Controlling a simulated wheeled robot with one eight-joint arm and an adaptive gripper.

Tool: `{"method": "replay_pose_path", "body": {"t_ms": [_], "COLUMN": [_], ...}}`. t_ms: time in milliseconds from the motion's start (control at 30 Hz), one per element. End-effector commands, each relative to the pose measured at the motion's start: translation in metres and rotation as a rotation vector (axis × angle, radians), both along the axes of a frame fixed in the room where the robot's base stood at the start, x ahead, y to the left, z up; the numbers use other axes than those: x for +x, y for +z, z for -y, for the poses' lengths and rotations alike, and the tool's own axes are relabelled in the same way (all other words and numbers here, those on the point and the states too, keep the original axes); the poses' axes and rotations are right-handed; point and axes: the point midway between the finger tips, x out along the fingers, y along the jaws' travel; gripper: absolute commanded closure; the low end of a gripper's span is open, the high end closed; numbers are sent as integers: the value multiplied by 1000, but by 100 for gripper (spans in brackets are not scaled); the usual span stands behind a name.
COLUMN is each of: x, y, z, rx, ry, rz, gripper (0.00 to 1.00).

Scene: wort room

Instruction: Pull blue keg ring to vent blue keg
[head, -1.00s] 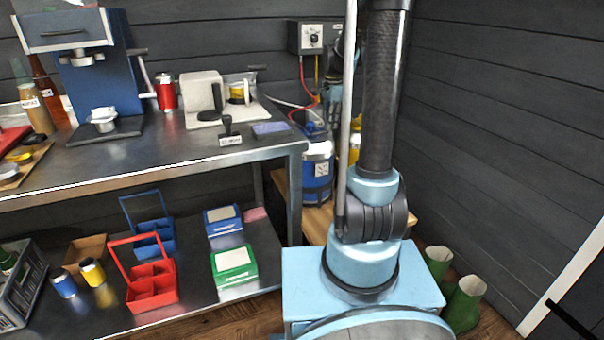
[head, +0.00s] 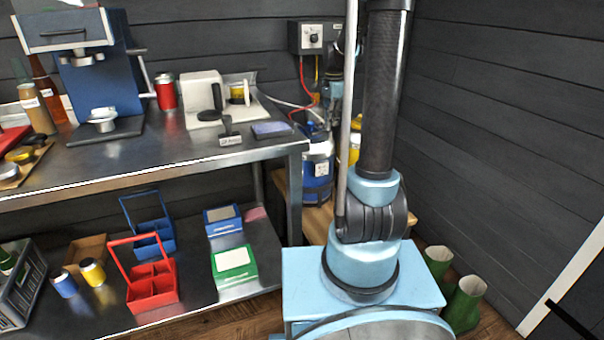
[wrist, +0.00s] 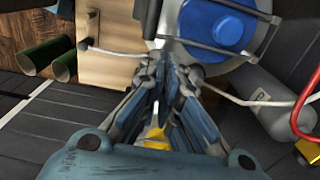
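The blue keg (head: 317,178), with a blue band and a pale label, stands on a low wooden stand behind my arm in the head view. Its round grey top with a blue centre (wrist: 220,22) fills the upper right of the wrist view. My gripper (wrist: 166,62) points at the near edge of that top, its two fingers drawn together at the tips. In the head view my gripper (head: 334,100) is above the keg, partly behind my arm. The keg ring cannot be made out; the fingers may hide it, and I cannot tell whether they hold it.
A wall box (head: 312,37) with red and yellow lines is above the keg. A yellow-marked object (head: 354,150) is beside the keg, partly hidden. The steel bench (head: 200,150) stands left.

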Motion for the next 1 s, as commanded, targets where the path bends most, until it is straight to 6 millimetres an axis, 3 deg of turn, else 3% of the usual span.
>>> {"method": "replay_pose_path", "body": {"t_ms": [1000], "x": [1], "y": [-11], "z": [-1], "rx": [2], "ry": [1], "rz": [2], "gripper": [100]}}
